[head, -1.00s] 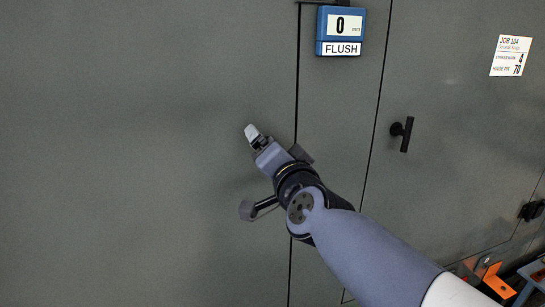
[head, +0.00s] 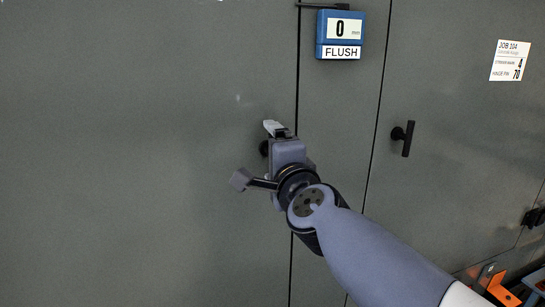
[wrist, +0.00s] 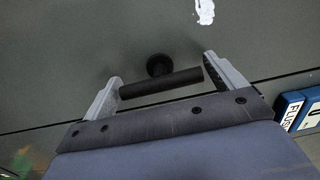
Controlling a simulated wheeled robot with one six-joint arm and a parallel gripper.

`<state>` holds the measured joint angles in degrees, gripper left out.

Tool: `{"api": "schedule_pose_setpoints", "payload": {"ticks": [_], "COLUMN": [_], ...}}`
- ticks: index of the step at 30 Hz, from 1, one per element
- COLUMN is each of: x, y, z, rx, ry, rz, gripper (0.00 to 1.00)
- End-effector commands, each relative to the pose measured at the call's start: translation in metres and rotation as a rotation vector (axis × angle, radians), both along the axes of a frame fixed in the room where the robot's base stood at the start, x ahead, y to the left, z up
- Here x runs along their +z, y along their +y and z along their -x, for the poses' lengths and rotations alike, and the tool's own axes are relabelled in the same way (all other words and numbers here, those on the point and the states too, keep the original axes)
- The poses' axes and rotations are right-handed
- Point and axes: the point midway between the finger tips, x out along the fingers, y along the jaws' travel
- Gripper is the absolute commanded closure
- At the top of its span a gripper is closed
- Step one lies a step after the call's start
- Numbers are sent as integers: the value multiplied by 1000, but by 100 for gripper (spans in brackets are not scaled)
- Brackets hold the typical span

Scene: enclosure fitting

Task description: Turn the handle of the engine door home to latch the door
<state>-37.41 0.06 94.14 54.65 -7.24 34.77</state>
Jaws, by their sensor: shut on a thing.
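The engine door (head: 130,150) is a large grey-green panel left of a dark vertical seam. Its handle is a black T-bar on a round hub; the bar (wrist: 160,83) shows in the wrist view, lying about parallel to the seam. In the head view, my gripper (head: 275,128) hides most of the handle, and only a dark round part (head: 264,148) shows at its left. In the wrist view, my gripper (wrist: 165,82) is shut on the handle, with one pale finger at each end of the bar.
A blue gauge (head: 340,32) by the seam reads 0 mm and FLUSH; it also shows in the wrist view (wrist: 300,108). Another black handle (head: 404,138) sits on a panel to the right, below a white job label (head: 510,60). Orange brackets (head: 503,288) lie at the lower right.

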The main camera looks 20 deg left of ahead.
Motion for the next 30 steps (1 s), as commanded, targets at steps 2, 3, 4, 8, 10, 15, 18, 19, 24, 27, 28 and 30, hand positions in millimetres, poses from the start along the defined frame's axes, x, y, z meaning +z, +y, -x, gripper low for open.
{"api": "schedule_pose_setpoints", "payload": {"ticks": [2, 3, 4, 8, 10, 15, 18, 19, 24, 27, 28, 30], "x": [-1, -1, -1, -1, -1, -1, -1, -1, 0, 0, 0, 0], "y": [0, 0, 0, 0, 0, 0, 0, 0, 0, 0, 0, -2], "z": [0, 0, 0, 0, 0, 0, 0, 0, 0, 0, 1, 3], "rx": [0, 0, 0, 0, 0, 0, 0, 0, 0, 0, 0, 0], "ry": [9, 11, 13, 18, 18, 19, 19, 18, 17, 17, 16, 16], "rz": [-12, -17, -20, -27, -28, -28, -28, -28, -26, -26, -26, -26], "gripper": [32, 32, 32, 32, 32, 32, 7, 4, 0, 0, 0, 0]}}
